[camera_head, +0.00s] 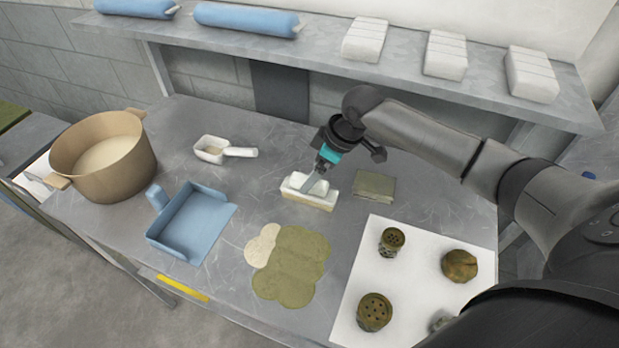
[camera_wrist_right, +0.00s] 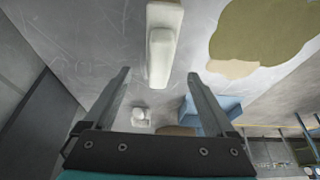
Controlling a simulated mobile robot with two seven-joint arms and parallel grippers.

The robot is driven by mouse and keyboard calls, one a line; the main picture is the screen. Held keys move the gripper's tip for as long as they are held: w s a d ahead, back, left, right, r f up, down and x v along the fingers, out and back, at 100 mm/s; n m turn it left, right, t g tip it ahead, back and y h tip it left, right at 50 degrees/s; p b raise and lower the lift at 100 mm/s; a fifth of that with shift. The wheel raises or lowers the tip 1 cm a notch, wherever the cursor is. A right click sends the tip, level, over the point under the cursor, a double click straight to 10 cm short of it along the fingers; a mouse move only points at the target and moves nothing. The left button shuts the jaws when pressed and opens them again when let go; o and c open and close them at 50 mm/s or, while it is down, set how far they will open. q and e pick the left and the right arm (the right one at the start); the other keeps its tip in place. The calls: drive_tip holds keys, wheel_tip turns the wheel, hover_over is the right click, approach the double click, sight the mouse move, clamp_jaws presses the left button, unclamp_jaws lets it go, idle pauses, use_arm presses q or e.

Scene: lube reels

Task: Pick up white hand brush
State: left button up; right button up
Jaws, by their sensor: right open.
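The white hand brush (camera_head: 318,203) lies on the metal table near its middle, with a pale tan lower part. It also shows in the right wrist view (camera_wrist_right: 162,45), reaching down from the top edge. My right gripper (camera_head: 312,183) is directly at the brush, pointing down, and hides part of its top. In the wrist view my right gripper (camera_wrist_right: 160,76) is open, with one finger on each side of the brush's near end. I see no clear contact between fingers and brush. My left gripper is not in view.
A blue dustpan (camera_head: 190,225), white scoop (camera_head: 222,151) and tan pot (camera_head: 103,157) stand to the left. Green and beige spilled patches (camera_head: 290,268) lie in front. A folded green cloth (camera_head: 374,186) is right of the brush. A white mat (camera_head: 415,270) holds dirty round parts.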

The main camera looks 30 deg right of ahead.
drive_tip(key=b+x, duration=0.1)
drive_tip(key=x, duration=0.6)
drive_tip(key=shift+d+f, duration=0.1)
drive_tip(key=shift+f, duration=0.2)
clamp_jaws()
idle(0.5)
